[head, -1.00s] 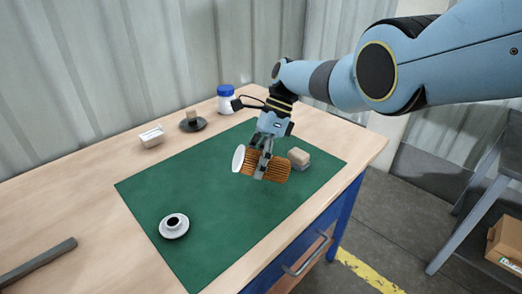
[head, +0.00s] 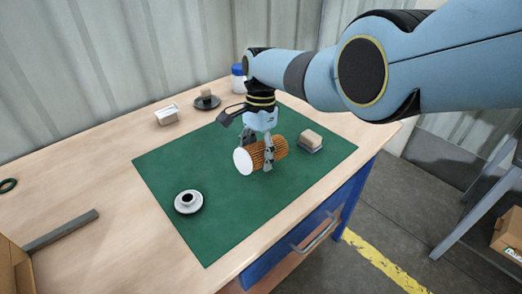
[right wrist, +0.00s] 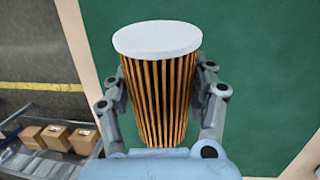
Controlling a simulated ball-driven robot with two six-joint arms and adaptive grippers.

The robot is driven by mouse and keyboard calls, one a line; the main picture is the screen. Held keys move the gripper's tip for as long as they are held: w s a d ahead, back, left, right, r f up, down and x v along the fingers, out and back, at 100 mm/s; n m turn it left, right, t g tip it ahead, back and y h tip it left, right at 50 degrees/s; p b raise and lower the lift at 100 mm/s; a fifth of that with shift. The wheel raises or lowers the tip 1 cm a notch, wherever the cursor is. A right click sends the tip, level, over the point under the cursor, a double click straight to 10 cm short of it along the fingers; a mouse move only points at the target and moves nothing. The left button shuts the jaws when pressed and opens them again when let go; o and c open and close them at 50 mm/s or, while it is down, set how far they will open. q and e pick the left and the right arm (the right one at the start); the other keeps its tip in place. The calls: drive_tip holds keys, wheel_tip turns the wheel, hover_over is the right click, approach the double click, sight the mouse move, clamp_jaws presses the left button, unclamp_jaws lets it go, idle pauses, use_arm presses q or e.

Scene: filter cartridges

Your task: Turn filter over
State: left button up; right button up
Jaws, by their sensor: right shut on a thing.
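The filter (head: 277,148) is a brown pleated cylinder with a white end cap. In the head view it lies on its side, with the white cap facing left toward the camera. My right gripper (head: 268,166) is shut around the middle of it, one finger on each side. Whether the filter touches the green mat (head: 225,225) cannot be told. In the right wrist view the filter (right wrist: 158,95) sits between the two fingers (right wrist: 160,108), white cap at the top. Its other end is hidden by the gripper. My left gripper is not in view.
A white round piece with a dark centre (head: 188,202) sits on the mat's left. A tan block on a grey base (head: 311,141) is right of the filter. A white box (head: 166,115), dark dish (head: 207,102) and blue-lidded jar (head: 238,78) stand behind. A grey bar (head: 62,230) lies left.

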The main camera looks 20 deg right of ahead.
sight(246, 150)
drive_tip(key=a+n, duration=0.1)
drive_tip(key=s+a+r+n+t+h+p, duration=0.1)
drive_tip(key=n, duration=0.1)
drive_tip(key=shift+a, duration=0.2)
drive_tip(key=shift+s+a+r+n+t+p, duration=0.25)
drive_tip(key=shift+a+r+n+t+p, duration=0.2)
drive_tip(key=shift+n, duration=0.55)
wheel_tip(246, 150, down, 6)
drive_tip(key=b, duration=0.6)
drive_tip(key=shift+r, duration=0.2)
drive_tip(key=shift+r, duration=0.1)
drive_tip(key=o, duration=1.3)
wheel_tip(246, 150, up, 12)
